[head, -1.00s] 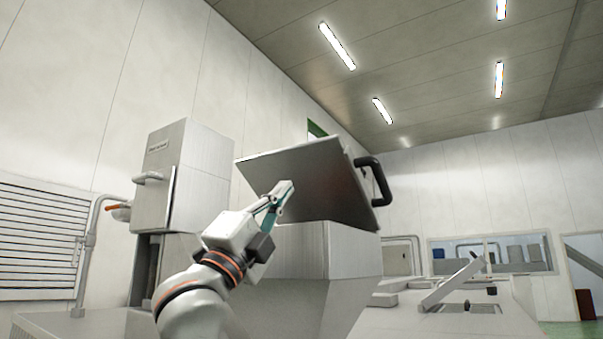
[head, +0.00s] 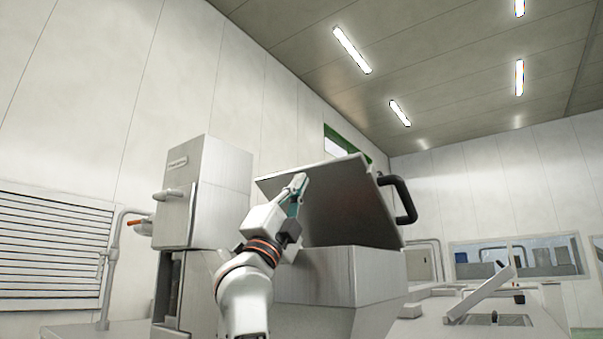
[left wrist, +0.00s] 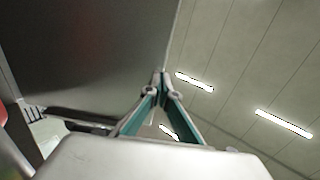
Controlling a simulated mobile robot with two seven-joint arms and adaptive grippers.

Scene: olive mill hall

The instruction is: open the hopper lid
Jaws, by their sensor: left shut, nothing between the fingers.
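The hopper lid (head: 345,212) is a flat grey metal plate, raised and tilted up over the metal hopper (head: 345,277). Its black handle (head: 402,198) sticks out on the right side. My left gripper (head: 299,184) is shut and empty at the lid's underside, near its upper left part. In the left wrist view the shut fingertips (left wrist: 161,76) are at the lid's edge, with the lid's underside (left wrist: 90,50) filling the upper left; whether they touch it I cannot tell. My right gripper is not in view.
A grey metal cabinet (head: 205,190) stands left of the hopper. A bent pipe (head: 112,255) with an orange-handled valve is further left. A louvred panel (head: 50,250) is on the wall. A slanted metal flap (head: 480,294) stands at the right.

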